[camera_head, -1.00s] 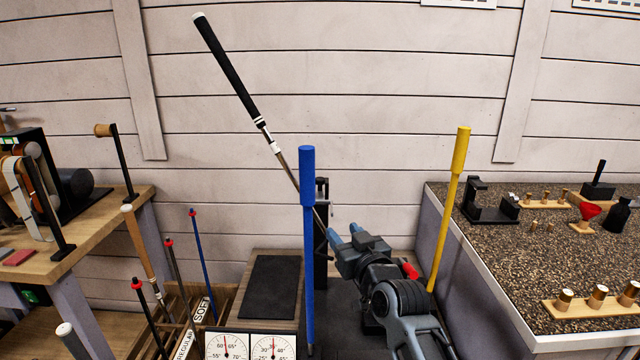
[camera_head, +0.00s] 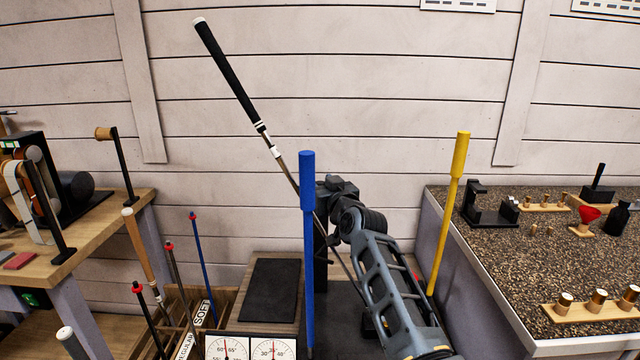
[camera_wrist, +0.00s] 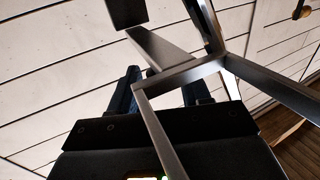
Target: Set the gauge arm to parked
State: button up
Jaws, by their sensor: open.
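My gripper (camera_head: 334,186) is behind and just right of the blue upright lever (camera_head: 308,255) in the head view; its fingertips are hidden there. In the wrist view its two fingers (camera_wrist: 157,84) are apart with no object clearly held between them. Dark flat metal bars (camera_wrist: 182,78) cross close in front of the wrist camera, partly over the fingers. They may belong to the gauge arm, but I cannot tell for sure. A black post (camera_head: 321,262) stands behind the blue lever, its top covered by my gripper. Whether my fingers touch anything is unclear.
A golf club with a black grip (camera_head: 228,75) leans up left behind the blue lever. A yellow upright lever (camera_head: 447,215) stands right, beside the speckled counter (camera_head: 510,260). Two dials (camera_head: 248,348) and a box of clubs are at lower left.

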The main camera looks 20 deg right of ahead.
jog(key=shift+w, duration=0.4)
grip_shut()
dwell(0.4)
